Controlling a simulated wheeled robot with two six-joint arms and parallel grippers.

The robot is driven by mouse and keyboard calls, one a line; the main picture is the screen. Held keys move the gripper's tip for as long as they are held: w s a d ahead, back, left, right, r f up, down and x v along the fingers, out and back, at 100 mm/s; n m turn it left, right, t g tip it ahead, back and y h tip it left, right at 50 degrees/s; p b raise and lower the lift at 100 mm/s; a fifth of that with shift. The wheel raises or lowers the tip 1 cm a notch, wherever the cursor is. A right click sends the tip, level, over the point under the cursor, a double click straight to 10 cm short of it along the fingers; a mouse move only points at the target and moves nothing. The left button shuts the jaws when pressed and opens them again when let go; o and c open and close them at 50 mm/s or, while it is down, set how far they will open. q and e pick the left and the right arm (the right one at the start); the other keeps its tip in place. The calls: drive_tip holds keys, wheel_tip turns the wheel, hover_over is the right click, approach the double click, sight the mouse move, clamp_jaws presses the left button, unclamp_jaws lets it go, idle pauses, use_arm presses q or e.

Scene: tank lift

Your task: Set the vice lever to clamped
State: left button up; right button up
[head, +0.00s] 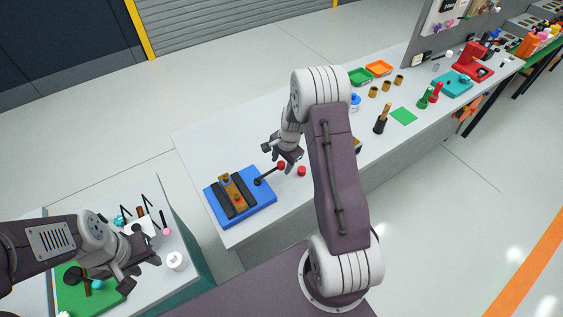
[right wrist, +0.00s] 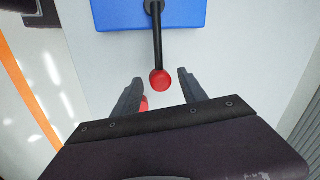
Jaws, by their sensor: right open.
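The vice lever is a black rod with a red ball knob (right wrist: 159,80). In the head view, the lever (head: 268,174) slants up to the right from its pivot on the right side of the vice's blue base (head: 262,207). A brown and black vice body (head: 237,194) sits on this base. My right gripper (head: 286,159) is open, close to the knob. In the right wrist view, the knob lies between and just beyond the fingertips (right wrist: 158,82), with no visible contact. My left gripper (head: 150,252) appears open and empty, over the small table at lower left.
A small red object (head: 301,171) lies on the long white bench (head: 200,135) beside the knob. The small table holds a white cup (head: 176,261) and a green mat (head: 85,292).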

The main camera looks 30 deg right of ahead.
drive_tip(key=shift+d+f, duration=0.1)
drive_tip(key=shift+f, duration=0.15)
drive_tip(key=shift+a, duration=0.25)
drive_tip(key=shift+c, duration=1.2)
drive_tip(key=shift+r, duration=0.1)
clamp_jaws()
drive_tip(key=shift+w+d, duration=0.1)
drive_tip(key=shift+w, duration=0.05)
